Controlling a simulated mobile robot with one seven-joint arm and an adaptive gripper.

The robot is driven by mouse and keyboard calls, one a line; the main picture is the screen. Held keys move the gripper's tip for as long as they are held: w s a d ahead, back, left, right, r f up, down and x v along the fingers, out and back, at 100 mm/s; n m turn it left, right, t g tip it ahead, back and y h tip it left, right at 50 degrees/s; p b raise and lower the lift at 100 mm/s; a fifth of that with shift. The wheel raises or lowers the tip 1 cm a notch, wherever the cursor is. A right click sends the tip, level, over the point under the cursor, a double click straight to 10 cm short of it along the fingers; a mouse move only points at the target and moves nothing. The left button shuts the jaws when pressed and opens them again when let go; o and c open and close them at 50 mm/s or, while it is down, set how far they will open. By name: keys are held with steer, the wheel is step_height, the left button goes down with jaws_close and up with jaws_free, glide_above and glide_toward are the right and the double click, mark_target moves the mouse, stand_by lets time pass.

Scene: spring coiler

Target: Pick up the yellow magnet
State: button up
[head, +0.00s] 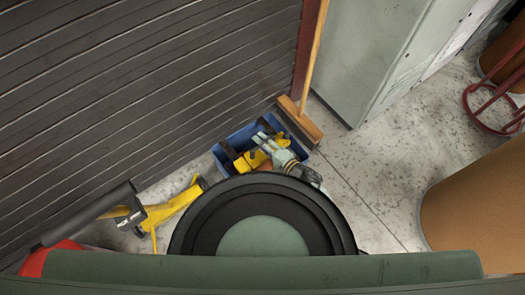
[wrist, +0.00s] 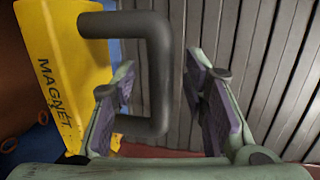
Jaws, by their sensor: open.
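The yellow magnet (wrist: 65,70), lettered "MAGNET", fills the left of the wrist view. Its dark U-shaped handle (wrist: 158,75) reaches right from the body. My gripper (wrist: 160,78) is open, with the handle's long bar showing between its two fingers. The left finger appears inside the handle's loop and the right finger is beyond the bar; I see no finger pressing on it. In the head view the magnet (head: 247,161) is in a blue bin (head: 222,158) on the floor, partly hidden by my gripper (head: 262,143) and arm.
A broom (head: 300,118) leans just right of the bin. A dark slatted shutter (head: 130,90) rises behind it, with a grey cabinet (head: 385,50) to the right. A yellow wheeled tool (head: 177,208) stands at left. A brown drum (head: 480,205) is at right; floor between is clear.

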jaws_close()
stand_by(0.5)
steer(key=shift+r, duration=0.15)
stand_by(0.4)
